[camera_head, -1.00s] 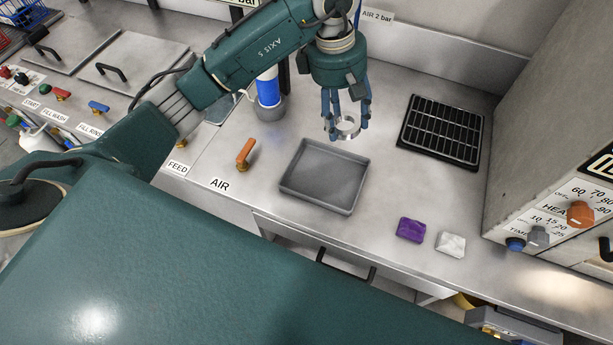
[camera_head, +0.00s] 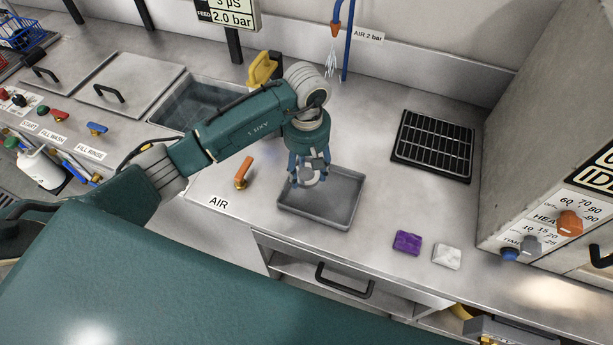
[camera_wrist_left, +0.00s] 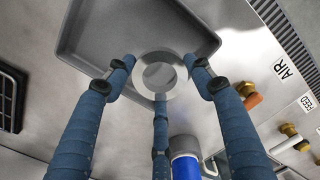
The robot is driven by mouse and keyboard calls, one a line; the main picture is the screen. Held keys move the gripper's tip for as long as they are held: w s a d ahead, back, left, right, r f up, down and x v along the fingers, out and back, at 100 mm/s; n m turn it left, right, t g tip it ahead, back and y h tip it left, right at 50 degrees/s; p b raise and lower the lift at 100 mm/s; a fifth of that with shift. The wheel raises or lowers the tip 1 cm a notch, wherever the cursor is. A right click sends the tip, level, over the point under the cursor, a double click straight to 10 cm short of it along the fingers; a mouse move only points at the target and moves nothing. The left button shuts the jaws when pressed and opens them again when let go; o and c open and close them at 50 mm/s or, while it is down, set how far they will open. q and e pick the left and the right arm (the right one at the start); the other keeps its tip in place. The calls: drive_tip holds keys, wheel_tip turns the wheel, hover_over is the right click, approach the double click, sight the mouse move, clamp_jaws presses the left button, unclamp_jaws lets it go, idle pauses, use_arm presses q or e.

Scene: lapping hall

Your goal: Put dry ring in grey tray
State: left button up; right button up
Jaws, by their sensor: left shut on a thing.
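The ring (camera_head: 308,178) is a pale metal band held at the fingertips of my left gripper (camera_head: 307,180). In the left wrist view the ring (camera_wrist_left: 160,74) sits between the three blue fingers, with the grey tray (camera_wrist_left: 95,45) behind it. The grey tray (camera_head: 335,218) is a shallow rectangular box on the steel counter. In the head view my left gripper and the ring are over the tray's left back part. How high the ring is above the tray floor is hard to tell. My right gripper does not show.
A black slotted rack (camera_head: 434,146) lies to the right. A purple block (camera_head: 407,242) and a white block (camera_head: 447,256) lie near the front edge. An orange AIR lever (camera_head: 243,172) stands left of the tray. A grey heater cabinet (camera_head: 545,150) bounds the right side.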

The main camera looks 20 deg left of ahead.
use_arm(q)
wheel_tip(320, 180, down, 4)
drive_tip(key=shift+d+r+p, duration=0.1)
drive_tip(key=shift+p, duration=0.35)
drive_tip(key=shift+f, duration=0.6)
drive_tip(key=shift+w, duration=0.1)
drive_tip(key=shift+f, duration=0.1)
drive_tip(key=o, duration=1.4)
drive_tip(key=shift+o, duration=0.2)
